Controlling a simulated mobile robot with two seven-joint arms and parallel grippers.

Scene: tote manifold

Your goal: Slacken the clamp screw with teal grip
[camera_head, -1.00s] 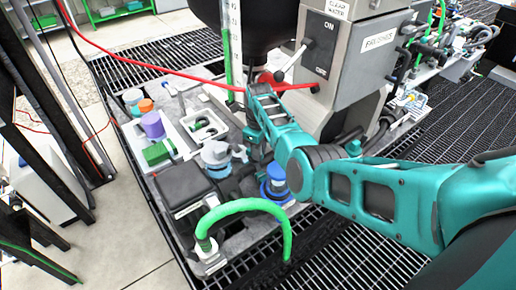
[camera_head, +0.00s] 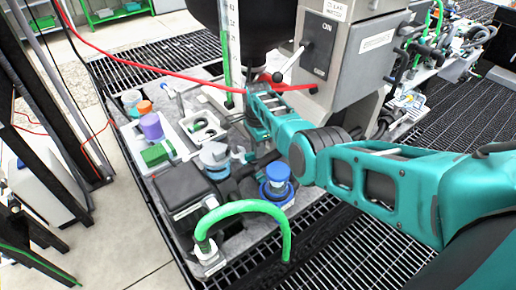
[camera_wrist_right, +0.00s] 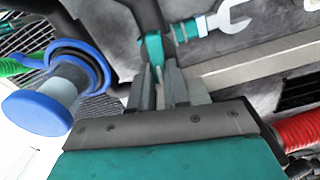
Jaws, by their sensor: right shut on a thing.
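My right gripper (camera_wrist_right: 163,80) is shut on the teal grip (camera_wrist_right: 154,48) of the clamp screw in the right wrist view. The grip is a small teal piece under a dark bracket, with its lower end between the fingertips. In the head view my right arm comes in from the right and hides the grip and most of the fingers. A silver open-ended wrench shape (camera_wrist_right: 226,18) with a teal collar lies just right of the grip; its jaw also shows in the head view (camera_head: 239,155). My left gripper is not in view.
A blue-capped cylinder (camera_wrist_right: 42,108) stands close left of the gripper; it also shows in the head view (camera_head: 278,172). A green hose (camera_head: 245,206) arches at the front. A grey switch box (camera_head: 345,50) stands behind my arm. A red hose (camera_wrist_right: 297,128) is at the right.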

